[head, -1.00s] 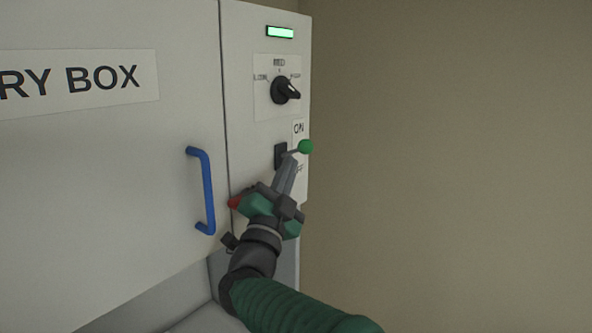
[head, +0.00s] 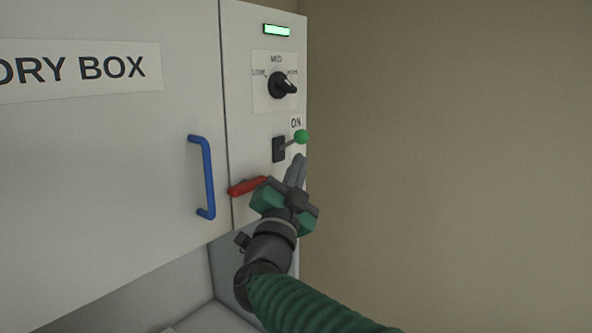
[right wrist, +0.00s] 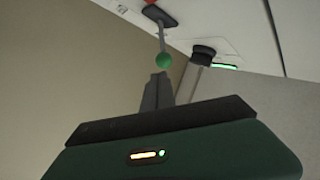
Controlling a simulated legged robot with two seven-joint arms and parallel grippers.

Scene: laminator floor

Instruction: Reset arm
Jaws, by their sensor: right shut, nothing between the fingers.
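My right gripper (head: 298,168) is shut and empty, just below the green-tipped lever switch (head: 301,137) on the dry box's control panel. In the right wrist view the closed fingers (right wrist: 158,90) point at the green ball (right wrist: 163,61), with a small gap seeming to lie between them. The lever points outward near the ON label (head: 296,123); the OFF label is hidden behind my gripper. My left gripper is in neither view.
The panel has a black dial (head: 281,85), a lit green indicator (head: 277,30) and a red handle (head: 248,187) beside my gripper. A blue door handle (head: 207,178) is on the dry box door (head: 100,170). Free room lies right of the panel, before the wall (head: 450,150).

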